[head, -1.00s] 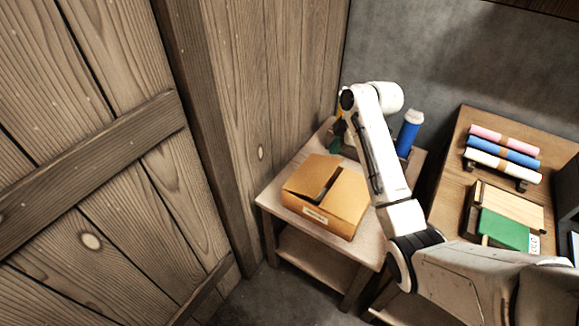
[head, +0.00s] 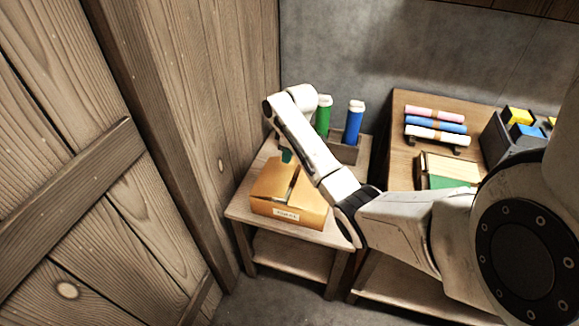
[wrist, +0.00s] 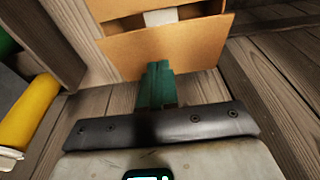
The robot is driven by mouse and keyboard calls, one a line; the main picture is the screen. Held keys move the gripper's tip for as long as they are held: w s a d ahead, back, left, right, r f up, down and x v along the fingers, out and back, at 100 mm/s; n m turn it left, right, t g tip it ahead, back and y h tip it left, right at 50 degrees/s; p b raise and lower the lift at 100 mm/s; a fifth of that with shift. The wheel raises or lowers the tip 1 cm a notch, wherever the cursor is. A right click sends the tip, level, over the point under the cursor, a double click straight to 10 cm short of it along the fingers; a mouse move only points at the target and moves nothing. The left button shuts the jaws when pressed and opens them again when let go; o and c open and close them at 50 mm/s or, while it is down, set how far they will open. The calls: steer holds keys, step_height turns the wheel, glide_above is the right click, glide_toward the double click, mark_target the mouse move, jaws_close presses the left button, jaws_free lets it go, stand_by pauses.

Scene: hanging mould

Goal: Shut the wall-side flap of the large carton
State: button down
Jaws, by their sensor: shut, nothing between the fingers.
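The large carton (head: 301,215) sits on a small wooden table, a pale label on its front. Its left flap (head: 272,178) and right flap (head: 311,194) lie over the top with a dark gap between them. My gripper (head: 286,156) is at the carton's back edge, mostly hidden by my arm. In the wrist view my gripper's green fingers (wrist: 157,82) are shut and empty, just in front of the carton's cardboard side (wrist: 165,48); contact is unclear.
The plank wall (head: 215,110) is close on the left; another table (head: 400,110) stands right.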

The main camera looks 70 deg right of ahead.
mark_target(292, 174)
steer(key=shift+s+f, duration=0.25)
steer(key=shift+f, duration=0.95)
steer(key=shift+s+f, duration=0.25)
steer(key=shift+f, duration=0.95)
steer(key=shift+s+f+t, duration=0.3)
steer(key=shift+f+t, duration=0.2)
steer(key=shift+f, duration=0.05)
steer(key=shift+s+f+t, duration=0.25)
steer(key=shift+f+t, duration=0.25)
steer(key=shift+s+d+f+t, duration=0.1)
steer(key=shift+s+f+t, duration=0.15)
steer(key=shift+f+t, duration=0.45)
steer(key=shift+r, duration=0.1)
steer(key=shift+r+p, duration=0.65)
steer(key=shift+r, duration=0.1)
steer(key=shift+r, duration=0.15)
